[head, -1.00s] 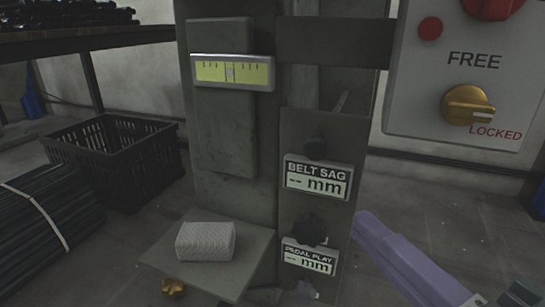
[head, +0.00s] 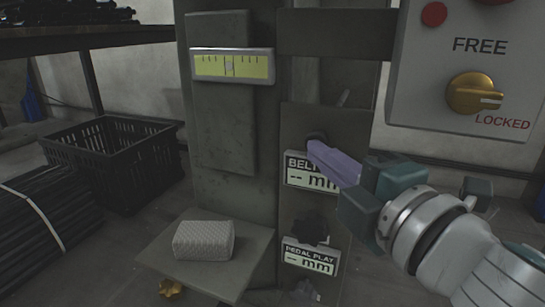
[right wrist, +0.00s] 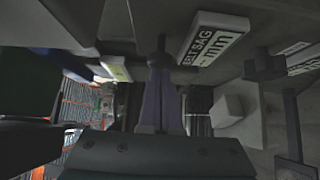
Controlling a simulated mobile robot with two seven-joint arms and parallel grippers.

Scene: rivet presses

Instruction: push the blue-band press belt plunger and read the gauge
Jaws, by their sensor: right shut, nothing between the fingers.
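The press's front plate carries a dark round plunger (head: 316,137) just above the BELT SAG gauge (head: 298,180). My right gripper (head: 316,150) is shut and empty, its long purple fingers pointing up-left with tips at the plunger's lower edge. I cannot tell whether they touch it. The arm side of the fingers covers part of the gauge, which shows "-- mm". In the right wrist view the plunger (right wrist: 161,43) stands at the fingertips, and the gauge (right wrist: 212,40) is to their right. My left gripper is out of view.
Below are a black star knob (head: 310,230) and a PEDAL PLAY gauge (head: 309,257), also "-- mm". A yellow scale (head: 233,66) is at top. A FREE/LOCKED panel (head: 430,75) is at right. A shelf (head: 175,262) with a pale block (head: 204,240) juts out below left.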

